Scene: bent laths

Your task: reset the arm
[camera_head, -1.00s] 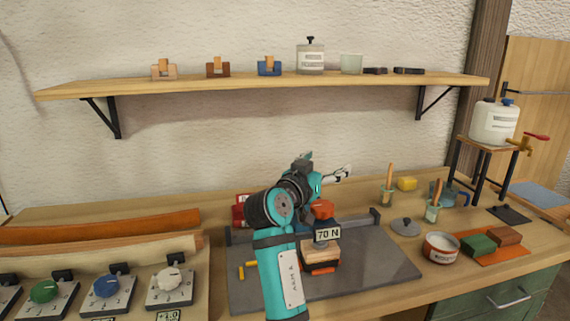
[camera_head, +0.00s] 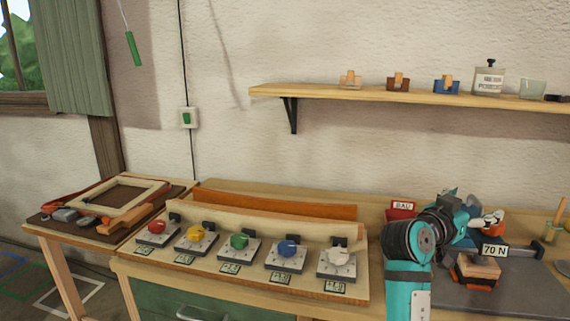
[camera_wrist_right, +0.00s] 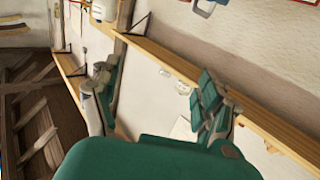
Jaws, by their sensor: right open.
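My right arm, teal and black, comes up from the bottom right of the head view. Its right gripper (camera_head: 488,220) is above the grey plate at the right, partly hidden behind my own wrist. In the right wrist view the two fingers of the right gripper (camera_wrist_right: 157,92) stand wide apart with nothing between them. My left gripper is in neither view.
A panel with several coloured knobs (camera_head: 240,242) stands left of my arm. A block marked 70 N (camera_head: 480,268) sits on the grey plate (camera_head: 520,292) close by. A long shelf (camera_head: 420,97) with small objects runs along the wall above. A frame (camera_head: 115,197) lies on the left table.

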